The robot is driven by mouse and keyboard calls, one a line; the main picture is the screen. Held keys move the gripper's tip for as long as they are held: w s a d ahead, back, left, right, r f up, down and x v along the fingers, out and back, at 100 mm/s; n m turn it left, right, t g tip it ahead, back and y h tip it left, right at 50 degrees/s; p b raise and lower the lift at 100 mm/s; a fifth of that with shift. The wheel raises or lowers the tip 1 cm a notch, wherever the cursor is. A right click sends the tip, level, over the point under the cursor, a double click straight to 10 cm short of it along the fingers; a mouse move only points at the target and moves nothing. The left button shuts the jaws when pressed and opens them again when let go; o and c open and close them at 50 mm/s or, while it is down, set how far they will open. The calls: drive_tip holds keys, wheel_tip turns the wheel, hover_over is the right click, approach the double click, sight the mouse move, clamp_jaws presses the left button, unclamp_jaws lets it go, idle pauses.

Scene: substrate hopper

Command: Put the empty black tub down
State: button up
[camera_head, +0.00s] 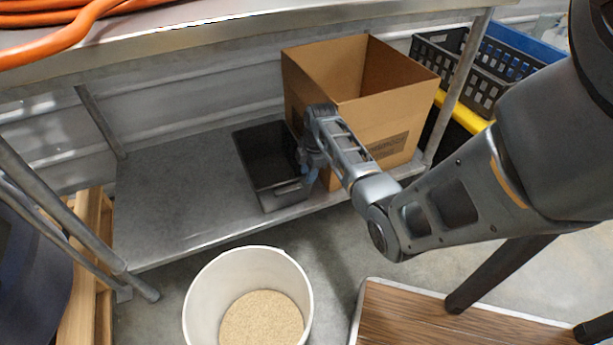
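The black tub (284,196) is an open, rectangular container at the lower metal shelf (175,190), just left of the cardboard box. Its inside looks dark and empty. It appears upright at the shelf surface, near the front edge; I cannot tell whether its base touches. My gripper (308,172) is at the tub's right wall, pointing down at its rim. The fingertips are small and partly hidden by the wrist, so I cannot tell whether they are closed on the rim.
An open cardboard box (385,110) stands right of the tub. A white bucket (198,306) holding tan grains stands on the floor in front. Dark crates (485,85) are at the back right. The shelf's left part is clear. An orange hose (50,45) lies above.

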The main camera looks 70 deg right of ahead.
wheel_tip(320, 180, up, 6)
drive_tip(key=s+r+p, duration=0.1)
drive_tip(key=p, duration=0.1)
drive_tip(key=w+a+f+m+t+h, duration=0.1)
drive_tip(key=w+a+f, duration=0.15)
drive_tip(key=a, duration=0.65)
drive_tip(key=w+a+f+m+t, duration=0.15)
drive_tip(key=a+f, duration=0.25)
drive_tip(key=a, duration=0.6)
drive_tip(key=s+a+r+m+t+h, duration=0.1)
drive_tip(key=s+a+t, duration=0.1)
drive_tip(key=a, duration=0.5)
drive_tip(key=s+a+r+m+t, duration=0.1)
drive_tip(key=s+a+r+m, duration=0.1)
drive_tip(key=a, duration=0.5)
drive_tip(key=s+a+r+m+t, duration=0.2)
drive_tip(key=s+a+r+t, duration=0.2)
drive_tip(key=s+a+r, duration=0.4)
drive_tip(key=s+r+t+y, duration=0.1)
drive_tip(key=s+r+t, duration=0.1)
drive_tip(key=s+r, duration=0.3)
drive_tip(key=s+a+r+t+y, duration=0.1)
drive_tip(key=s+r, duration=0.4)
drive_tip(key=r, duration=0.8)
drive_tip(key=shift+a+m+t, duration=0.3)
drive_tip(key=shift+m+t, duration=0.05)
